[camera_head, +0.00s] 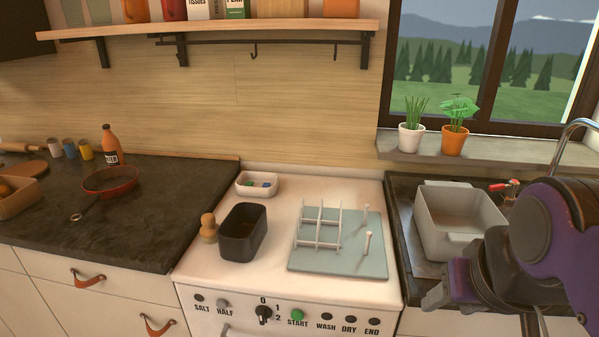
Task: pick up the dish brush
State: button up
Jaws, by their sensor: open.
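The dish brush looks to be the small wooden piece with a round knob top (208,228). It stands upright on the white dishwasher top, just left of a black rectangular tub (243,232). My gripper (446,272) is at the right, in front of the grey basin, far from the brush. It is open, and no object shows in it. My purple arm hides part of the sink area.
A pale blue mat (370,262) with a white rack (320,226) lies right of the tub. A small white dish (257,184) is behind it. A grey basin (459,217) sits in the sink at right. A pan (110,181) rests on the left counter.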

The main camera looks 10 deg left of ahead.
aim_at(208, 231)
jog(key=i+j, duration=0.1)
jog(key=j, duration=1)
jog(key=i+j, duration=0.15)
jog(key=j, duration=0.4)
